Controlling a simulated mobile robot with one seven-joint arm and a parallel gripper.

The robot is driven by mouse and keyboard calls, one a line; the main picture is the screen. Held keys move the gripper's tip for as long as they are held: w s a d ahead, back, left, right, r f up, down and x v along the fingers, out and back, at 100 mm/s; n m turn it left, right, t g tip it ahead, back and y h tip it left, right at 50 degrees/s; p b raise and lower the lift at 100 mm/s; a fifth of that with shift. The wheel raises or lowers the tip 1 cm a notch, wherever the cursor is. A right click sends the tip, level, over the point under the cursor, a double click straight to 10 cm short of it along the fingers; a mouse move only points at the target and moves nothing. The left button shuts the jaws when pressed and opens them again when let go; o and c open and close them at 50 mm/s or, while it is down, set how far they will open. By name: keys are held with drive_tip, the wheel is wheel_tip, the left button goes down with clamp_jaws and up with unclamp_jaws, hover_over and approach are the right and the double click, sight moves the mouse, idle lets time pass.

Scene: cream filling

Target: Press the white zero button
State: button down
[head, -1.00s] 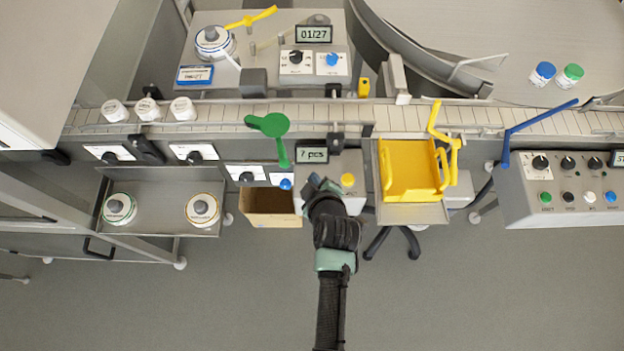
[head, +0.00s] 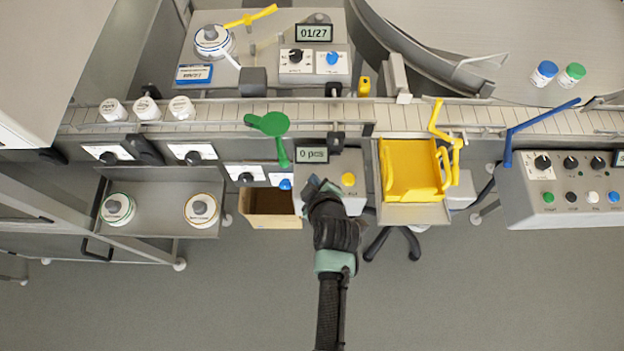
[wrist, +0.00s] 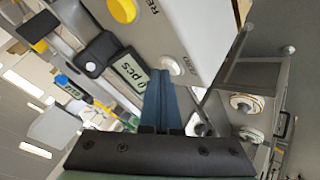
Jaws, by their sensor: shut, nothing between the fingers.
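The white zero button (wrist: 170,66) sits on the grey counter box (wrist: 190,30) in the wrist view. My gripper (wrist: 160,76) is shut and empty, its blue fingertips right by the button. Whether they touch it I cannot tell. In the head view my gripper (head: 316,187) is over the counter box and hides the button. The counter display (head: 311,155) reads "0 pcs"; the display also shows in the wrist view (wrist: 131,72).
A yellow button (head: 348,179) is to the right on the same box. A yellow bin (head: 410,170) stands further right, an open cardboard box (head: 268,222) to the left. A green lever (head: 268,124) rises above the conveyor behind. The floor in front is clear.

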drive_tip(key=shift+r+p, duration=0.75)
drive_tip(key=shift+r, duration=0.15)
drive_tip(key=shift+r+p, duration=2.1)
drive_tip(key=shift+r, duration=0.4)
